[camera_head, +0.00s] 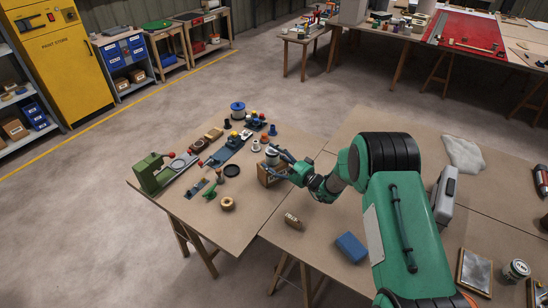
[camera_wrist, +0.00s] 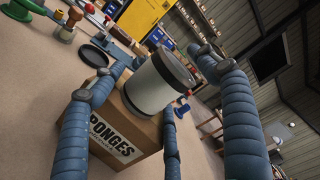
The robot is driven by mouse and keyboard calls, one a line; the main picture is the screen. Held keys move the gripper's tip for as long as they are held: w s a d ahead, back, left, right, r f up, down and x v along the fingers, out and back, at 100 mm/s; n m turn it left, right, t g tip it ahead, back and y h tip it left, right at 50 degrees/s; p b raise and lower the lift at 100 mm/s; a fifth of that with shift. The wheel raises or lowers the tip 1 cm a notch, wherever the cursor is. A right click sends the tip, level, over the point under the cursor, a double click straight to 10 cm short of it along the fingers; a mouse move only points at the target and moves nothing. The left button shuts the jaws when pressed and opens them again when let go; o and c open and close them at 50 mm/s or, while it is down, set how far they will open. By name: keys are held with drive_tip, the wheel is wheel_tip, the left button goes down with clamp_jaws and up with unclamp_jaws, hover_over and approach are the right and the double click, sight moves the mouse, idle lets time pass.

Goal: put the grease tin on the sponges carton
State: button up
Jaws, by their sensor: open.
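The grease tin (camera_wrist: 158,84), pale with a dark rim, appears to stand on top of the brown sponges carton (camera_wrist: 128,130), whose label faces the wrist camera. In the head view the tin (camera_head: 271,156) shows above the carton (camera_head: 264,177) near the right edge of the left table. My gripper (camera_head: 284,161) is just right of the tin. In the wrist view its blue padded fingers (camera_wrist: 148,62) are spread apart, to the left and right of the tin. The fingers hide parts of the carton's sides.
A green machine (camera_head: 152,174), a wire spool (camera_head: 238,110) and several small parts stand on the left table. A brass ring (camera_head: 227,204), a small block (camera_head: 293,221) and a blue block (camera_head: 350,247) lie nearer, with bare tabletop between them. A grey case (camera_head: 445,195) stands right of my arm.

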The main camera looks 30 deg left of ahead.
drive_tip(key=s+d+p, duration=0.1)
drive_tip(key=s+d, duration=0.1)
drive_tip(key=d, duration=0.9)
drive_tip(key=shift+d, duration=0.4)
idle(0.4)
drive_tip(key=s+d+r+n+g+h, duration=0.2)
drive_tip(key=s+d+r, duration=0.35)
drive_tip(key=r, duration=0.35)
drive_tip(key=s+d+r+n+g+h, duration=0.1)
drive_tip(key=s+d+r, duration=0.3)
drive_tip(key=d+r, duration=0.3)
drive_tip(key=s+d+r+n+g+h, duration=0.2)
drive_tip(key=s+d+r, duration=0.2)
drive_tip(key=r, duration=0.6)
drive_tip(key=s+d+r+m+t+h, duration=0.1)
drive_tip(key=s+d+r+t+h, duration=0.1)
drive_tip(key=s+d, duration=0.6)
drive_tip(key=s+d+r+t+h, duration=0.3)
drive_tip(key=s+d+h, duration=0.3)
drive_tip(key=d, duration=1.4)
drive_tip(key=s+d+r+m+t+h, duration=0.1)
drive_tip(key=s+d+r+h, duration=0.3)
drive_tip(key=s+d, duration=0.6)
drive_tip(key=d+t, duration=0.1)
drive_tip(key=d, duration=0.3)
drive_tip(key=shift+s+m+h, duration=0.3)
drive_tip(key=shift+s+h, duration=0.1)
